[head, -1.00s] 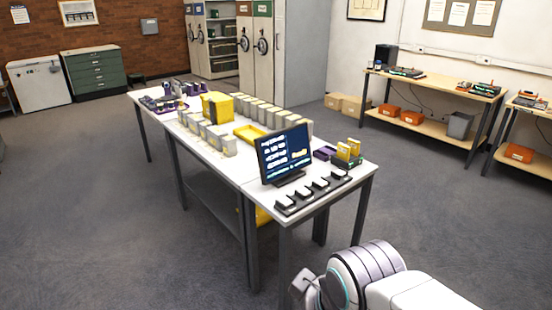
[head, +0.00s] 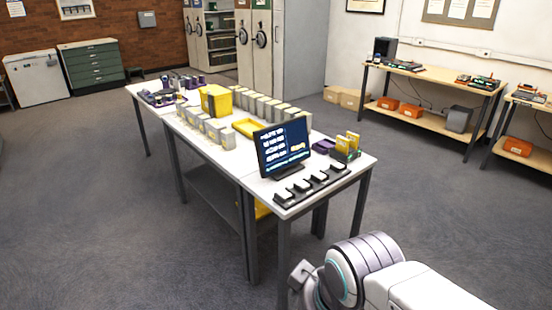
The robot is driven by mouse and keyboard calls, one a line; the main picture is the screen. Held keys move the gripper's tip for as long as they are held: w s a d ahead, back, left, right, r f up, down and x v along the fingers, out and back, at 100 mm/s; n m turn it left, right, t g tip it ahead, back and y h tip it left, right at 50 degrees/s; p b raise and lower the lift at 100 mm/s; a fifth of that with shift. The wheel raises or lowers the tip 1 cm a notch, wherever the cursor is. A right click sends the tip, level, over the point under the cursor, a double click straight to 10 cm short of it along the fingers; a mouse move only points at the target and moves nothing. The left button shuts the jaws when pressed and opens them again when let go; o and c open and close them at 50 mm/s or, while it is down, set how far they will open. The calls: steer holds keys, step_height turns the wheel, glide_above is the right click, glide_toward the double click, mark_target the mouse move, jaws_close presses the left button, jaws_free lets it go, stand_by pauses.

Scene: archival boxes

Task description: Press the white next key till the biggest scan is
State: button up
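A black monitor (head: 284,147) stands at the near right end of the long white table. Its dark blue screen shows rows of white pictures or text and a yellow mark at lower right; these are too small to read. A black strip of several keys with pale tops (head: 313,185) lies in front of it along the table's edge. I cannot tell which key is the next key. Part of my arm shows at the bottom right, apart from the table and nearer to me than the keys. I cannot make out my gripper's fingers.
The white table (head: 215,142) also carries rows of grey boxes (head: 215,128), a yellow box (head: 214,100), a yellow tray (head: 246,128) and a holder with yellow boxes (head: 346,146) right of the monitor. Grey floor (head: 110,220) is open around it. A wooden bench (head: 430,85) stands by the right wall.

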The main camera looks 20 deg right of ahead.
jaws_close()
stand_by(1.4)
